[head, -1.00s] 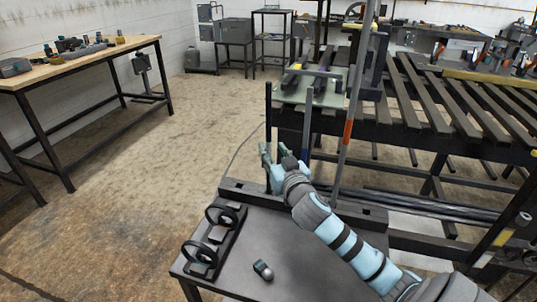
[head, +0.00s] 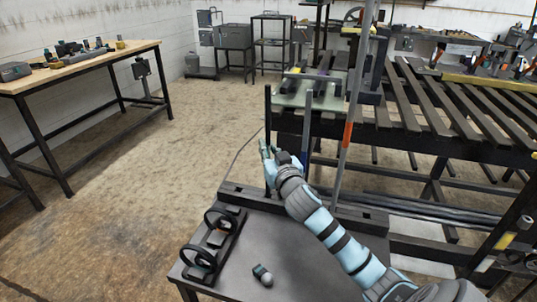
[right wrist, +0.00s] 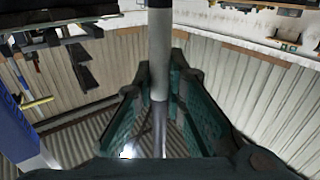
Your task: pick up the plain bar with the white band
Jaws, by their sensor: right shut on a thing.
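My right gripper (head: 268,150) is at the dark leftmost upright (head: 267,104) in the head view. In the right wrist view its two green fingers stand on either side of a grey upright bar (right wrist: 160,120) and are shut on it. The upper part of this bar is a paler, whitish length (right wrist: 160,50). A blue-banded bar (head: 306,128) stands just right of the gripper, and its blue part shows at the left of the wrist view (right wrist: 15,125). A taller bar with an orange band (head: 347,133) stands further right. My left gripper is out of view.
A dark table (head: 205,280) with two black rings (head: 210,238) and a small dark cylinder (head: 262,275) is in front. A slatted rack (head: 430,100) fills the right. A workbench (head: 80,75) stands far left. The floor between is clear.

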